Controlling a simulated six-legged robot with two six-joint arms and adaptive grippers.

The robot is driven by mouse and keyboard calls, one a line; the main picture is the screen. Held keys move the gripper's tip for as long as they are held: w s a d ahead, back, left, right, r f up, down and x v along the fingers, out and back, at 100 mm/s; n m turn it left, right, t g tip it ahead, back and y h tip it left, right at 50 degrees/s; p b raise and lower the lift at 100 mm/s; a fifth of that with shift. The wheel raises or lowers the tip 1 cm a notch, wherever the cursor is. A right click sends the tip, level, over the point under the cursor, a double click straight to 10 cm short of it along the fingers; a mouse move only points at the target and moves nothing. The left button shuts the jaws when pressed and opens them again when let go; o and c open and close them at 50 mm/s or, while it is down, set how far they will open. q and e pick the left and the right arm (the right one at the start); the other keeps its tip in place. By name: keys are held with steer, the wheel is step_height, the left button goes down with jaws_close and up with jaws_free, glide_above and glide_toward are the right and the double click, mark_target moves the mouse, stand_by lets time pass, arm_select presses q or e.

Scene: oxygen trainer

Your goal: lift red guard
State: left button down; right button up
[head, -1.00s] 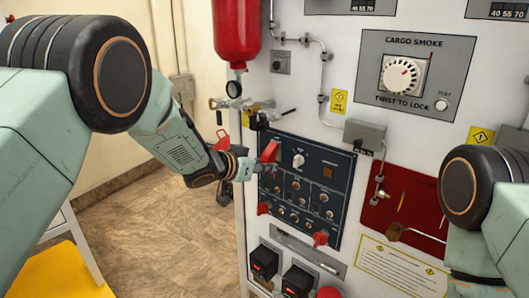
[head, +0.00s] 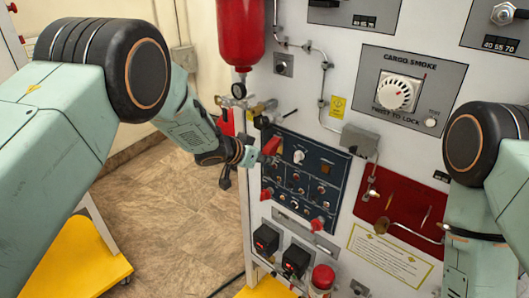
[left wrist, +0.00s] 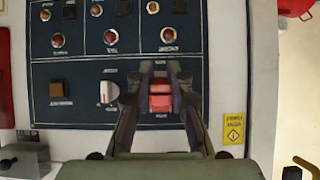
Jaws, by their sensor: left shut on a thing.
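The red guard (head: 272,146) is at the upper left corner of the dark switch panel (head: 312,163). It appears raised and stands out from the panel. My left gripper (head: 264,158) reaches it from the left. In the left wrist view the red guard (left wrist: 161,97) sits between the two dark fingers of my left gripper (left wrist: 160,90), which is shut on it. The fingers hide its sides. My right arm shows at the right edge, but its gripper is out of view.
A white knob (head: 299,156) is close beside the held guard. A red cylinder (head: 240,35) and valve fittings are above my left gripper. Black boxes (head: 296,258) and a red-capped item (head: 322,278) are below. Open floor lies left.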

arm_select(q)
steer(key=shift+w+r, duration=0.1)
steer(key=shift+r, duration=0.1)
stand_by(0.3)
steer(key=c, duration=1.2)
jaws_free()
steer(key=shift+f, duration=0.1)
steer(key=shift+d, duration=0.1)
steer(key=v, duration=1.2)
